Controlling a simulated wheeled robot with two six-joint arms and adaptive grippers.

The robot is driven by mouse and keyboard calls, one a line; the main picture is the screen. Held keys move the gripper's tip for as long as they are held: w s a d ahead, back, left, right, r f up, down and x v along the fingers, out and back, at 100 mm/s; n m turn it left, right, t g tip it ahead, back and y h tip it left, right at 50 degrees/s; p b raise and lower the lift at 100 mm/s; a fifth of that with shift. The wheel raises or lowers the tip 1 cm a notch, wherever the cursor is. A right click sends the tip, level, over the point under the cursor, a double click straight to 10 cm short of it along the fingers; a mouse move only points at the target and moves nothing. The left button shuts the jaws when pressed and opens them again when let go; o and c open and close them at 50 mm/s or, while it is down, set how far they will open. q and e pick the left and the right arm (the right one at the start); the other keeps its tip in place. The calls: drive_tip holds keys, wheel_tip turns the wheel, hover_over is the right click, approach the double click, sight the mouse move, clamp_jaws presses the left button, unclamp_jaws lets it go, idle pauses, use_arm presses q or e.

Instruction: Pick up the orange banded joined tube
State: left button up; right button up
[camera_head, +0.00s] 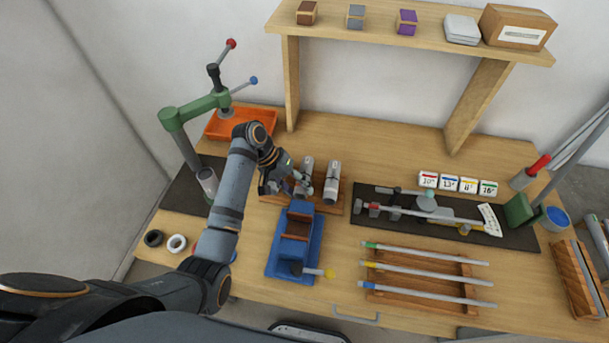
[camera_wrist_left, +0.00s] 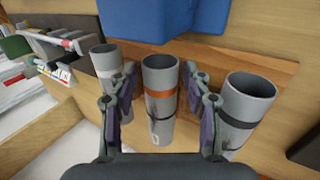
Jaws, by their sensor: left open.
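The orange banded joined tube (camera_wrist_left: 160,85) stands upright in the middle of three grey tubes in the left wrist view. It has an open top and an orange band below its rim. My left gripper (camera_wrist_left: 160,92) is open, with one finger on each side of the tube; I cannot tell whether they touch it. In the head view my left gripper (camera_head: 288,186) is at the wooden tube rack (camera_head: 345,200) and partly hides the tubes. My right gripper is not in view.
In the wrist view, grey tubes stand close to the left (camera_wrist_left: 108,70) and right (camera_wrist_left: 242,105) of the fingers. A blue fixture (camera_head: 280,262) is in front of the rack. A dark mat (camera_head: 365,232) with tools lies right, and a green press (camera_head: 195,108) stands left.

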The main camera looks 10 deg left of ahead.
use_arm(q)
drive_tip(key=shift+a, duration=0.1)
drive_tip(key=c, duration=0.4)
clamp_jaws()
drive_tip(key=shift+r, duration=0.15)
drive_tip(key=shift+r, duration=0.2)
drive_tip(key=r, duration=0.2)
drive_tip(key=s+r+b, duration=0.1)
drive_tip(key=shift+r, duration=0.4)
drive_tip(key=s+r+p, duration=0.1)
drive_tip(key=r+p, duration=0.1)
drive_tip(key=s+r+p, duration=0.1)
drive_tip(key=r+p, duration=0.1)
drive_tip(key=s+r+p, duration=0.4)
drive_tip(key=s+p, duration=0.2)
drive_tip(key=s, duration=0.5)
drive_tip(key=shift+d+r, duration=0.25)
drive_tip(key=shift+r, duration=0.05)
